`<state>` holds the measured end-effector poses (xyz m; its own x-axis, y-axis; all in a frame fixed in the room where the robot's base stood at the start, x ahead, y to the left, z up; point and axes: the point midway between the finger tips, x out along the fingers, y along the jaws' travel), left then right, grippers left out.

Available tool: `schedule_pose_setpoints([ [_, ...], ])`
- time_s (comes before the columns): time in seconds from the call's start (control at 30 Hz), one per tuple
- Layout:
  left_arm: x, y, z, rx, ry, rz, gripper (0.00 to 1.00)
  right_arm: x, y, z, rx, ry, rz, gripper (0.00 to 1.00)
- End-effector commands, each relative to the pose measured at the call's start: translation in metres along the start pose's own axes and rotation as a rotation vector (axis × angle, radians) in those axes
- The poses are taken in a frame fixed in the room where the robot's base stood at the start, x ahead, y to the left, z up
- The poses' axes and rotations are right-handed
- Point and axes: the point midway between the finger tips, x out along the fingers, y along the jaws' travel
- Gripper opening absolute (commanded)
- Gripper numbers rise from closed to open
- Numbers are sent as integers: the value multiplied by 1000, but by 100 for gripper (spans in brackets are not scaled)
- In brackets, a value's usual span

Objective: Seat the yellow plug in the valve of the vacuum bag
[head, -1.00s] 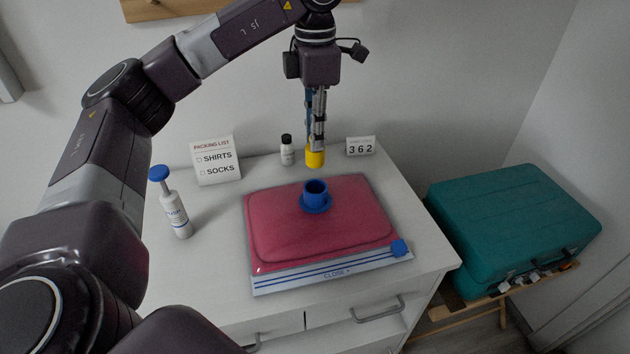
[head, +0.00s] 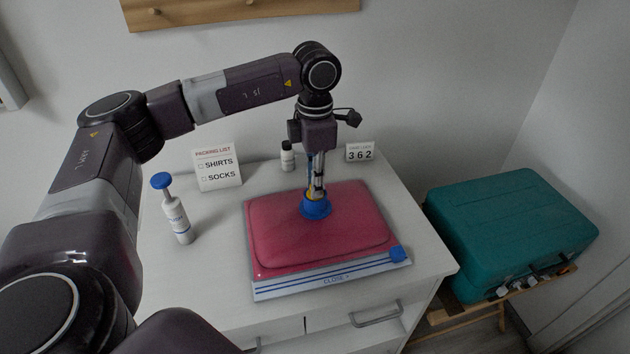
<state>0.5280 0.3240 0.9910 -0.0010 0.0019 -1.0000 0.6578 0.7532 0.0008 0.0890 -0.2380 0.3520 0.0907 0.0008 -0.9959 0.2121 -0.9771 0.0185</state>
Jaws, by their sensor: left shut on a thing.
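The red vacuum bag (head: 285,235) lies flat on the white cabinet top, its zip strip toward the front. The blue valve (head: 316,211) stands on top of the bag, near its far side. My left gripper (head: 315,193) points straight down at the valve and is shut on the yellow plug (head: 311,194). Only a little yellow shows at the valve's mouth; the rest of the plug is hidden by the fingers and the valve wall. I cannot tell how deep the plug sits. My right gripper is not in view.
A packing list card (head: 217,167), a small black-capped bottle (head: 287,157) and a number card (head: 359,152) stand behind. A teal suitcase (head: 510,232) rests on a wooden rack at the right.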

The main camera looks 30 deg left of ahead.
Motion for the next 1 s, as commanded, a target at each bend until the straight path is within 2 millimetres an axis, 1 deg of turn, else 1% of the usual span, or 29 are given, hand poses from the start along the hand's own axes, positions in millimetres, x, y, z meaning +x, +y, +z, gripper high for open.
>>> schedule_pose_setpoints([
  [0.1,4,0,0,0,0,-1,3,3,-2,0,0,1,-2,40],
  [0.13,3,0,0,0,0,0,18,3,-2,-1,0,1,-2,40],
  [0.27,3,0,0,0,0,0,32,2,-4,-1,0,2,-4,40],
  [0.53,2,0,0,0,0,0,33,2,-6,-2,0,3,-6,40],
  [0.63,-4,0,0,0,-1,1,33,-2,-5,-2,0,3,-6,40],
  [0.67,-4,0,1,0,-2,1,33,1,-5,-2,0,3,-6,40],
  [0.77,-19,0,1,-1,-4,1,33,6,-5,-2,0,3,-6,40],
  [1.0,-71,0,2,0,-5,1,33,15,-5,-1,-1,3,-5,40],
])
